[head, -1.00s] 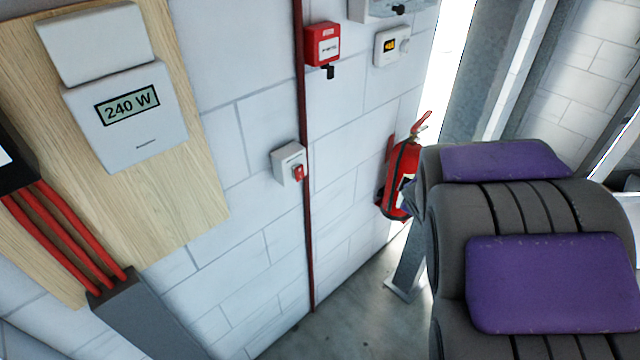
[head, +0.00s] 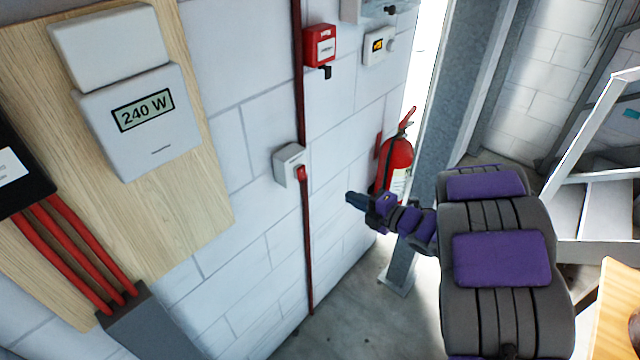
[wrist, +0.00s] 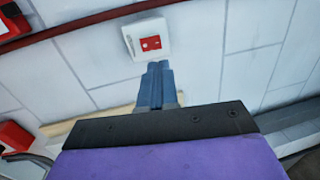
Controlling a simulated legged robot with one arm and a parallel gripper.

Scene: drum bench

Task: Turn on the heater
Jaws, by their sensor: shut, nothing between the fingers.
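A white wall box (head: 288,163) with a red switch (head: 301,172) is mounted on the white block wall, beside a dark red pipe. In the wrist view a white box (wrist: 135,47) with a red switch (wrist: 151,43) lies just beyond my fingertips. My gripper (head: 350,197) is shut and empty, pointing left toward the wall, to the right of the box and apart from it in the head view. It also shows shut in the wrist view (wrist: 155,68). No heater can be clearly identified.
A thermostat-like white unit (head: 379,46) and a red call point (head: 319,45) are higher on the wall. A meter reading 240 W (head: 140,120) hangs at left on a wooden board (head: 205,190).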

